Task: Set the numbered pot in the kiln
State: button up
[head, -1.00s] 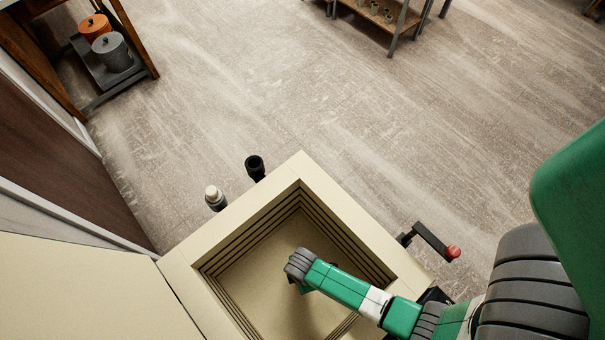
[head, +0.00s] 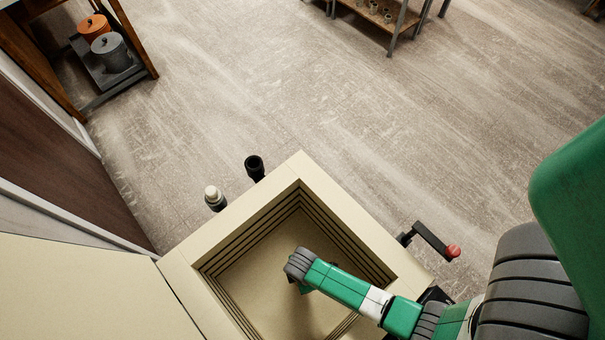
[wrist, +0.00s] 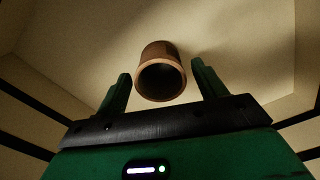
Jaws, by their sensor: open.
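A brown clay pot (wrist: 160,52) shows in the wrist view with its dark round mouth towards the camera. My gripper (wrist: 161,68) is open, with one green finger on each side of the pot and a visible gap to both. The pot appears to stand on the pale floor inside the kiln. The kiln (head: 340,212) is a cream, open-topped square box in the head view, with grooved inner walls. My arm reaches down into it. The pot and fingers are hidden below my wrist there. No number on the pot can be read.
The open kiln lid (head: 80,290) lies to the left. A black pipe (head: 255,168) and a white-topped knob (head: 214,197) stand by the kiln's upper left wall. A red-ended handle (head: 436,242) juts out at the right. The floor beyond is clear up to a shelf (head: 385,20).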

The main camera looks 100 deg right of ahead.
notch_tip(320, 180, up, 10)
jog(key=p, duration=0.3)
dwell(0.4)
